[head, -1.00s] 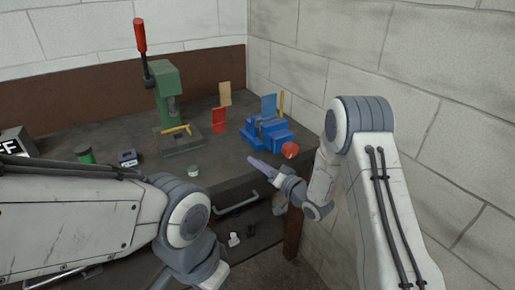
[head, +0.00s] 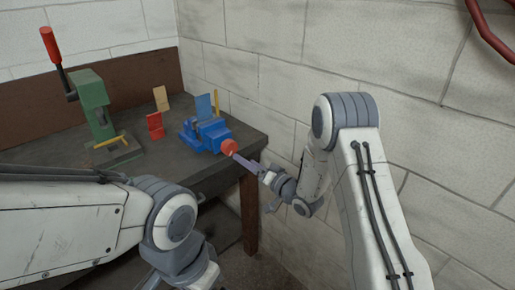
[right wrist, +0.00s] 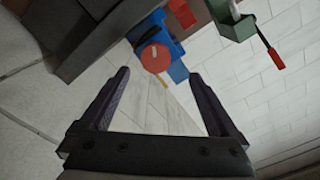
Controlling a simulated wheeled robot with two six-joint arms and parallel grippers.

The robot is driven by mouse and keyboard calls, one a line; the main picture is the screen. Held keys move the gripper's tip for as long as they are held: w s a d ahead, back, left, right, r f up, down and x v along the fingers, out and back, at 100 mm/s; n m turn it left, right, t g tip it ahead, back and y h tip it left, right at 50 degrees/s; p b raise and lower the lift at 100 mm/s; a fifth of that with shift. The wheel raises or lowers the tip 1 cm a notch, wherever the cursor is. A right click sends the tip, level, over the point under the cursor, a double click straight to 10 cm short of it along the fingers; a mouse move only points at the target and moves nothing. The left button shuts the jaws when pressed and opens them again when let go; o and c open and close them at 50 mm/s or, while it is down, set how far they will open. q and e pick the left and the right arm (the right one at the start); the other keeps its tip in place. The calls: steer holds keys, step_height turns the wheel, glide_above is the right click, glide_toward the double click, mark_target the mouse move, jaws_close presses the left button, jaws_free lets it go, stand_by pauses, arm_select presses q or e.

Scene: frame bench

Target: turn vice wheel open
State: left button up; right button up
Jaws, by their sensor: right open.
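The blue vice (head: 207,133) stands on the bench near its right end. Its round red wheel (head: 229,147) faces the front right, close to the bench edge. My right gripper (head: 240,157) is just in front of the wheel, its fingers pointing at it. In the right wrist view the gripper (right wrist: 160,92) is open and empty, and the red wheel (right wrist: 155,58) shows beyond the fingertips, between them. Whether a finger touches the wheel cannot be told. My left arm comes in at lower left; its gripper is mostly cut off at the bottom edge.
A green press (head: 96,107) with a red-handled lever stands left on the bench (head: 190,171). A red piece (head: 155,125), a tan panel (head: 161,98), a blue panel (head: 203,106) and a yellow strip (head: 216,102) stand near the vice. A block wall (head: 430,120) rises close on the right.

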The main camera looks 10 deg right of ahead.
mark_target(232, 149)
steer(key=x, duration=0.3)
steer(key=p+x, duration=0.1)
steer(key=x, duration=0.2)
steer(key=p+x, duration=0.1)
steer(key=x, duration=0.2)
steer(key=shift+w+d, duration=0.15)
steer(key=shift+w, duration=0.45)
steer(key=c, duration=1.4)
steer(key=shift+d+f+n+b, duration=0.1)
steer(key=shift+f+n+b, duration=0.1)
steer(key=shift+n+b, duration=0.95)
steer(key=shift+o, duration=0.2)
steer(key=n+b, duration=0.3)
steer(key=b, duration=0.1)
steer(key=n+b, duration=0.4)
steer(key=b, duration=0.1)
steer(key=n+b, duration=0.4)
steer(key=shift+a+b, duration=0.3)
steer(key=shift+b, duration=0.1)
steer(key=shift+d+r+n, duration=0.15)
steer(key=shift+r+n, duration=0.05)
steer(key=shift+n, duration=0.35)
steer(key=shift+d+f, duration=0.1)
steer(key=shift+f, duration=0.05)
